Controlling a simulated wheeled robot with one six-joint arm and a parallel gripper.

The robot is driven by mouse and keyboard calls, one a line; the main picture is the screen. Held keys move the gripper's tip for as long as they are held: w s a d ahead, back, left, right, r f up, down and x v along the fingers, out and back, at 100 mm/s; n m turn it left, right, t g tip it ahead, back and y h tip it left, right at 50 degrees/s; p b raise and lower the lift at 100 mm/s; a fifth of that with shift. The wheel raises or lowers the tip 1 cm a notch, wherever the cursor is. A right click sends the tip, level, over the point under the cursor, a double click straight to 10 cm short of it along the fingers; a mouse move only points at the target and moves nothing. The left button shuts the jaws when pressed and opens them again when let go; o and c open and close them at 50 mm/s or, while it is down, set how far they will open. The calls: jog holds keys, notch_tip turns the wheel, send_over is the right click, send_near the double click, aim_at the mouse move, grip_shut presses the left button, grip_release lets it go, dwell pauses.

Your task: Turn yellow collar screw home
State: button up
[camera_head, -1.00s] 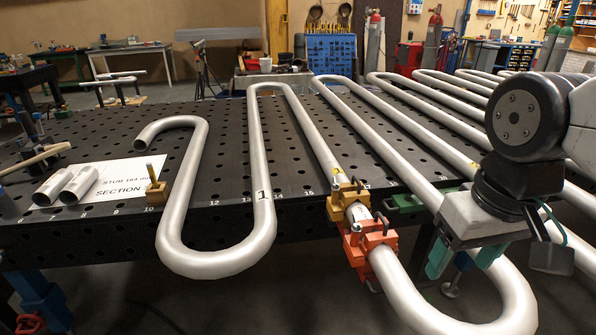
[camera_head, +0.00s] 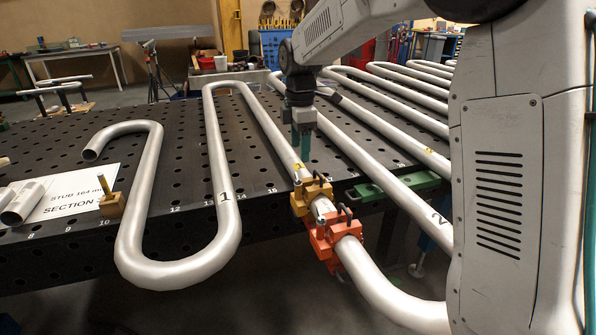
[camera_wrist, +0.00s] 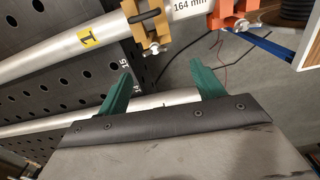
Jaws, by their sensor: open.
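The yellow collar (camera_head: 308,197) is clamped around the pipe near the table's front edge; it also shows at the top of the wrist view (camera_wrist: 150,27). My gripper (camera_head: 301,146) points down, above and beyond the yellow collar in the head view. An orange collar (camera_head: 330,235) sits on the same pipe, nearer the front; a short stub marked 164 mm (camera_wrist: 187,8) shows between the collars.
The perforated black table (camera_head: 185,185) carries several bent pipes, with pipe 1 (camera_head: 222,195) left of the collars. A green clamp (camera_head: 395,188) sits at the table edge to the right. A small yellow block with a peg (camera_head: 112,203) stands by a paper sheet (camera_head: 75,197).

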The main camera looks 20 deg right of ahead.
aim_at(298, 179)
jog(key=shift+w+a+f, duration=0.1)
jog(key=shift+w+f, duration=0.3)
jog(key=shift+w, duration=0.1)
jog(key=shift+w+f+n, duration=0.1)
jog(key=shift+f+n, duration=0.2)
jog(key=shift+f, duration=0.05)
notch_tip(298, 179, down, 7)
jog(key=shift+c, duration=0.4)
jog(key=c, duration=0.9)
